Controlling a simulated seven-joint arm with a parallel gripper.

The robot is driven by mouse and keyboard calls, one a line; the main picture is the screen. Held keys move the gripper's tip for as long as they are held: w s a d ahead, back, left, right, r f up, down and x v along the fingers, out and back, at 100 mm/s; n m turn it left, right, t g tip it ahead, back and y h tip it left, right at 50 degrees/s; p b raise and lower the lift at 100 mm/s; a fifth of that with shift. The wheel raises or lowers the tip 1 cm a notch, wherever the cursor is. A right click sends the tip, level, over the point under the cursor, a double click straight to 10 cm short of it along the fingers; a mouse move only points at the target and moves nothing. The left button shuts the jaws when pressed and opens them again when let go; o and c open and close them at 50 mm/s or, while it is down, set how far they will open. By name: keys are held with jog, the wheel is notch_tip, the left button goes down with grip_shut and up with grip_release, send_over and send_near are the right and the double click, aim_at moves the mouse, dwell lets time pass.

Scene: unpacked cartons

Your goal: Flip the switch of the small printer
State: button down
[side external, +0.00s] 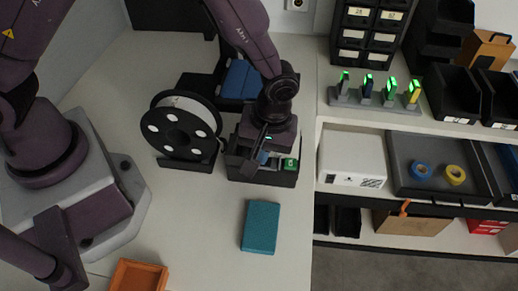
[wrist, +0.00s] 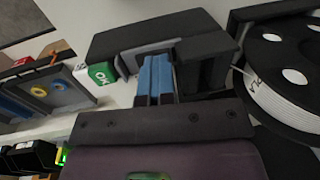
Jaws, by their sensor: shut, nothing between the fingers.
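A low, dark machine (side external: 262,174), which I take to be the small printer, stands on the white bench beside a filament spool. Its dark body (wrist: 135,38) fills the upper middle of the wrist view. A green block marked OK (wrist: 102,73) is at its side and also shows in the side view (side external: 291,164). My gripper (side external: 264,150) points down over the machine, its fingers (wrist: 156,92) shut and empty. Blue strips show at the fingertips against a grey part of the machine. I cannot make out the switch, nor whether the fingers touch anything.
The black spool (side external: 183,127) with white filament stands close on the left. A teal box (side external: 261,227) lies in front and an orange tray (side external: 138,276) at the lower left. Shelves with a white carton (side external: 351,158) stand right. Bench around the teal box is clear.

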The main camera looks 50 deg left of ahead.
jog(key=shift+w+d, duration=0.25)
jog(key=shift+d, duration=0.1)
notch_tip(320, 180, up, 14)
jog(key=w+d, duration=0.1)
jog(key=shift+d, duration=0.15)
dwell(0.4)
jog(key=shift+s+a, duration=0.35)
jog(key=shift+a, duration=0.3)
jog(key=f, duration=0.9)
jog(key=s+a+f, duration=0.1)
jog(key=f, duration=0.3)
jog(key=shift+s+a+f, duration=0.1)
jog(key=shift+f, duration=0.3)
